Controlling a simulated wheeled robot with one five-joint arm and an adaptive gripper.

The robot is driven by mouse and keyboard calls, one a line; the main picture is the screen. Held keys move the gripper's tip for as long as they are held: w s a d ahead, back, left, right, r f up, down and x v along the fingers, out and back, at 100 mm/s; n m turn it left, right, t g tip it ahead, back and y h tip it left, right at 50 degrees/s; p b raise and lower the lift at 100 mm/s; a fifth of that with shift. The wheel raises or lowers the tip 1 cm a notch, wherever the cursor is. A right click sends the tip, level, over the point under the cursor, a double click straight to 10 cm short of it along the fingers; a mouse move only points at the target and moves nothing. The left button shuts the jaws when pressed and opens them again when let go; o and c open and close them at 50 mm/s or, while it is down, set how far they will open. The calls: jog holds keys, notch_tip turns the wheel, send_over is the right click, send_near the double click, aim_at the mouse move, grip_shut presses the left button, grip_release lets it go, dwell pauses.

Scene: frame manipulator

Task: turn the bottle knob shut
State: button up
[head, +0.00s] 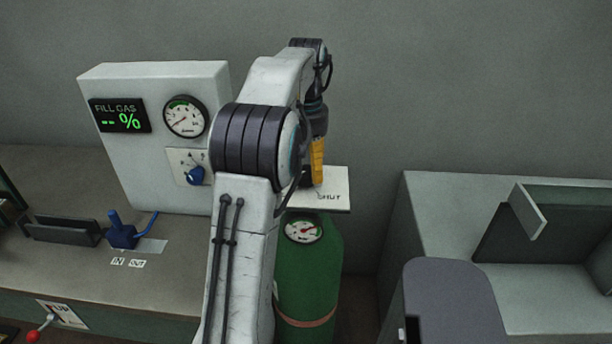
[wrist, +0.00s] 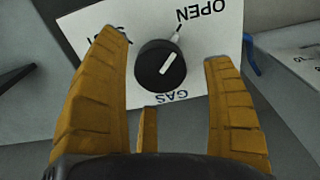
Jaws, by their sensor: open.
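The bottle knob (wrist: 158,66) is round and black with a white line on its top. It sits on a white plate (wrist: 205,70) marked OPEN, GAS and a partly hidden third word. The knob's white line slants towards the OPEN side. In the head view my gripper (head: 317,182) points down at the plate.
A panel (head: 150,170) with a FILL GAS display, a gauge and a blue knob (head: 195,176) stands on the left counter. A blue lever (head: 122,233) is in front of it. On the right is a grey counter (head: 450,225) with an open box-like frame.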

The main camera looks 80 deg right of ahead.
jog(key=shift+f, duration=1.1)
jog(key=shift+c, duration=0.2)
jog(key=c, duration=1.2)
